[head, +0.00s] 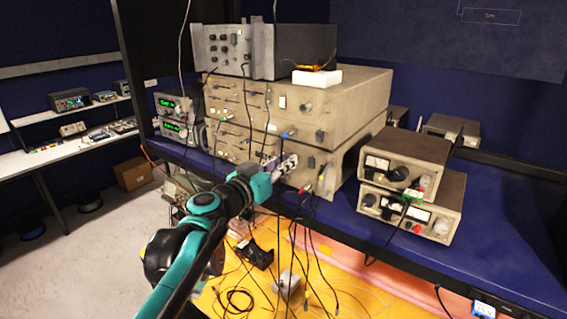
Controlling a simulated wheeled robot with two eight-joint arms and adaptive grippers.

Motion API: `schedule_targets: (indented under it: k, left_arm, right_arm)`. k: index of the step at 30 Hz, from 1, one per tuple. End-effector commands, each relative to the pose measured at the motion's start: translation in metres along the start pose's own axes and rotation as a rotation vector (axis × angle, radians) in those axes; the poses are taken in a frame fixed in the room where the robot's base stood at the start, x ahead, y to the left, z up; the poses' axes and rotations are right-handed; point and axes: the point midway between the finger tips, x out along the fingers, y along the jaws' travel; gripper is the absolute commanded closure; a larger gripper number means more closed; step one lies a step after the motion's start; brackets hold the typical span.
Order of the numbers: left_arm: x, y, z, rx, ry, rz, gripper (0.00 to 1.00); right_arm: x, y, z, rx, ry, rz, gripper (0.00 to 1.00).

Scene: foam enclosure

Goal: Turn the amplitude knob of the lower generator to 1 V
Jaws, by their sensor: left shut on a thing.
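Beige instruments stand stacked on the blue bench. The lower generator (312,172) appears to be the lowest beige unit, with leads plugged into its front. My left gripper (287,164) reaches in from the left and is shut at the front of this unit, on what appears to be the amplitude knob. The jaws hide the knob, so its setting cannot be read. The upper beige unit (345,92) sits above. My right gripper is not in view.
Two small meter units (430,170) are stacked to the right. Two instruments with green displays (172,106) stand to the left. Several cables hang in front of the bench, close to my left arm. The blue bench top (500,215) is clear at the right.

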Motion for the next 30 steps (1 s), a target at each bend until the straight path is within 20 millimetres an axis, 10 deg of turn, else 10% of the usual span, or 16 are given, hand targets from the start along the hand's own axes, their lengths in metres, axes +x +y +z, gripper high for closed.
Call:
schedule_targets:
  k: [30]
  left_arm:
    - [0.0, 0.0008, -0.0011, -0.725, -0.02, -0.001, 1.0]
  right_arm:
    - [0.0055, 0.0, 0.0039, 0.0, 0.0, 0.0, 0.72]
